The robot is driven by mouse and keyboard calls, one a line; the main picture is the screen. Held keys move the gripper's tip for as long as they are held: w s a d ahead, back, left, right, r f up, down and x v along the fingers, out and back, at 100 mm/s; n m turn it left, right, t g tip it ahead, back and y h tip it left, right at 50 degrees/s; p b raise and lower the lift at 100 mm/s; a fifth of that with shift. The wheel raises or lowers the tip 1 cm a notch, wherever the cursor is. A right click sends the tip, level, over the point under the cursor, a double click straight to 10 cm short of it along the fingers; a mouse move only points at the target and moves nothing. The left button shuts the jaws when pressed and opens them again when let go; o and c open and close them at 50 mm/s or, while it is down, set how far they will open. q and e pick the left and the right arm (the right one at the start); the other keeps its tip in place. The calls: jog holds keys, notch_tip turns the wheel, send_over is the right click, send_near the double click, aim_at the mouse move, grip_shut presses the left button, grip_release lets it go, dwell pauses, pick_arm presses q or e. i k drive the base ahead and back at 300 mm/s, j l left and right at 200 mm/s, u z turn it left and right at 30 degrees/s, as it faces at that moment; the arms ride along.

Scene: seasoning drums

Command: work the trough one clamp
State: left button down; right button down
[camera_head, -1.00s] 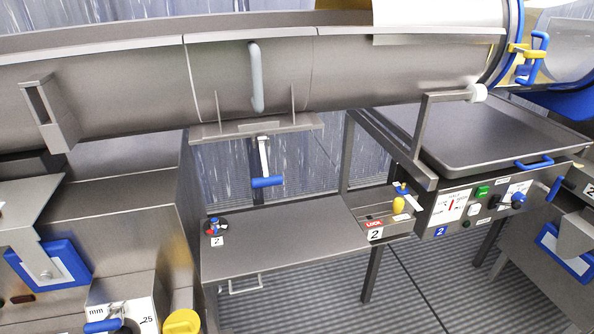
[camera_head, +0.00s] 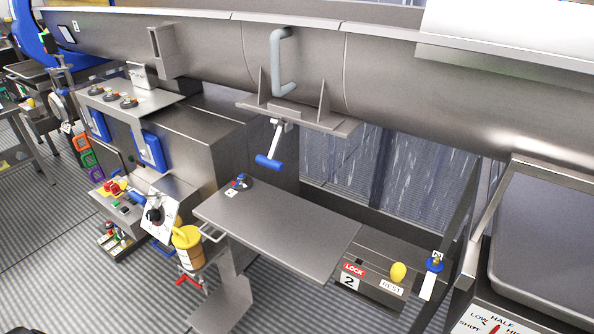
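A long grey steel trough or drum body (camera_head: 385,75) runs across the top of the view. A light grey upright handle (camera_head: 281,62) is on its middle section. Under it, a bracket (camera_head: 300,117) carries a white lever with a blue grip (camera_head: 268,162), which hangs down and to the left. I cannot tell whether this lever is the trough one clamp. A blue ring (camera_head: 38,28) surrounds the far left end. No number one label is readable. Neither of my grippers is in view.
A cabinet with controls (camera_head: 150,205) and a yellow container (camera_head: 187,245) stand left. Ribbed floor (camera_head: 50,240) is open at far left.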

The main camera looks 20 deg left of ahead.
aim_at(269, 161)
jog(key=i+l+u, duration=0.25)
jog(key=l, duration=0.75)
jog(key=k+l+u, duration=0.1)
jog(key=l+u, duration=0.15)
jog(key=l, duration=0.7)
